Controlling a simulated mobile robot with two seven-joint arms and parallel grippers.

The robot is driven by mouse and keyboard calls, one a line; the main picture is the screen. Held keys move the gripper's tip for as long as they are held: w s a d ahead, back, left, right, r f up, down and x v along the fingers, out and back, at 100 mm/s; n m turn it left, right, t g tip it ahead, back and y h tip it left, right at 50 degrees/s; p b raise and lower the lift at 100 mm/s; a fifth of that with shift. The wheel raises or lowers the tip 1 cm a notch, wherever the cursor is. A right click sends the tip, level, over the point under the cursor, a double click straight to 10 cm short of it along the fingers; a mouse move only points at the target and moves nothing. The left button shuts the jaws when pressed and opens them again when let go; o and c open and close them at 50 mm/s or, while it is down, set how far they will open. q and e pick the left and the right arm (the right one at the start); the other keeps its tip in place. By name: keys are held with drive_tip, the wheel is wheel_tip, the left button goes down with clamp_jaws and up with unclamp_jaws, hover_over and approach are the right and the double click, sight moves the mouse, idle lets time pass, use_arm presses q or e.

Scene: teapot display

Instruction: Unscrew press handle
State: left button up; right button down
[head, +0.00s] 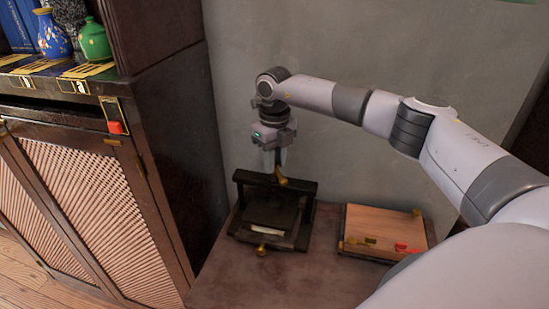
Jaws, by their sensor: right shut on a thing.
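A black press (272,212) stands on the small table against the grey wall. A pale flat thing (267,230) lies in its base. A brass-coloured part (290,182) sits at the top of the press, and a brass knob (261,249) shows at its front. My right gripper (280,160) points straight down above the press and is shut on the press handle (279,172), which is mostly hidden between the fingers. My left gripper is not in view.
A wooden box (385,225) with brass fittings and a red piece (405,249) lies right of the press. A dark cabinet (160,170) stands close on the left, holding vases and books. The table front (270,285) is clear.

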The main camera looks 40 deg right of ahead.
drive_tip(key=n, duration=0.4)
drive_tip(key=shift+n, duration=0.3)
drive_tip(key=n, duration=0.3)
drive_tip(key=shift+n, duration=0.3)
drive_tip(key=n, duration=0.4)
drive_tip(key=c, duration=1.6)
unclamp_jaws()
drive_tip(key=shift+r+n+b, duration=0.1)
drive_tip(key=shift+n+b, duration=0.25)
drive_tip(key=shift+n, duration=1.35)
drive_tip(key=shift+c, duration=0.2)
drive_tip(key=shift+o, duration=0.2)
drive_tip(key=o, duration=1)
drive_tip(key=shift+r+b, duration=0.45)
drive_tip(key=shift+r, duration=3.1)
